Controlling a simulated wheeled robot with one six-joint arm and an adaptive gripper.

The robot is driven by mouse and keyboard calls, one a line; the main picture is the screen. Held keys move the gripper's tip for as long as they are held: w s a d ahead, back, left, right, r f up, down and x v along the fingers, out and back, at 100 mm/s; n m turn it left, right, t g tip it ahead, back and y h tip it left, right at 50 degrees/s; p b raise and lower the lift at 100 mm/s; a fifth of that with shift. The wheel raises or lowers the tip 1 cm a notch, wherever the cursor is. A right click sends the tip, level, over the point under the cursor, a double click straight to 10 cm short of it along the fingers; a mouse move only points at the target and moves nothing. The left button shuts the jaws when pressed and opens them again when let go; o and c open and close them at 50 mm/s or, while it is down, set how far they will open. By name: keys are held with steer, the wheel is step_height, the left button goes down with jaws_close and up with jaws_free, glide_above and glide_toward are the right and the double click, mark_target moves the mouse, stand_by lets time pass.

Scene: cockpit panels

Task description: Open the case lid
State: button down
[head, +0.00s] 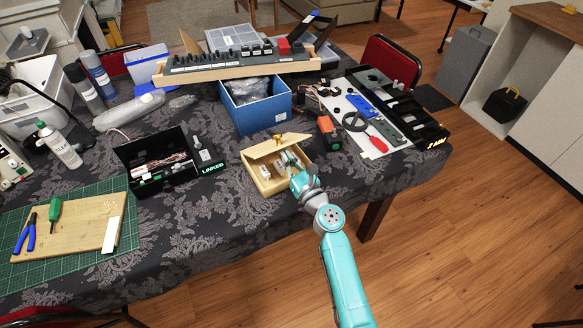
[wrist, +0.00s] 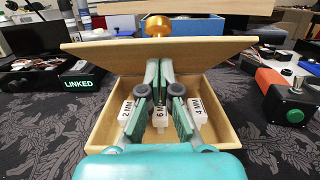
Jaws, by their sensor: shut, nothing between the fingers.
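The case is a small light-wood box (head: 264,187) on the dark patterned tablecloth, near the table's front edge. Its lid (head: 262,149) is partly raised and tilted, with a brass knob (head: 277,137) on top. In the wrist view the lid's underside (wrist: 105,54) faces me and the knob (wrist: 157,26) shows above its edge. White pieces labelled 2 MM (wrist: 126,112), 6 MM (wrist: 160,116) and 4 MM (wrist: 198,110) are inside the case. My gripper (wrist: 159,66) is shut and empty, its fingers over the open front, tips at the lid's underside. Whether they touch it is unclear.
A blue box (head: 258,110) stands behind the case. A black case marked LINKED (head: 170,170) is to the left. An orange device with a green button (head: 327,132) is close on the right, beside a white sheet with tools (head: 372,145).

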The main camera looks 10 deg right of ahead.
mark_target(283, 147)
steer(key=shift+w+r, duration=0.2)
steer(key=shift+r, duration=0.1)
steer(key=shift+w+a+r, duration=0.2)
steer(key=shift+w+r, duration=0.1)
steer(key=shift+r, duration=0.25)
steer(key=shift+w+a+r, duration=0.15)
steer(key=shift+w+r, duration=0.15)
steer(key=shift+r, duration=0.25)
steer(key=shift+f, duration=0.1)
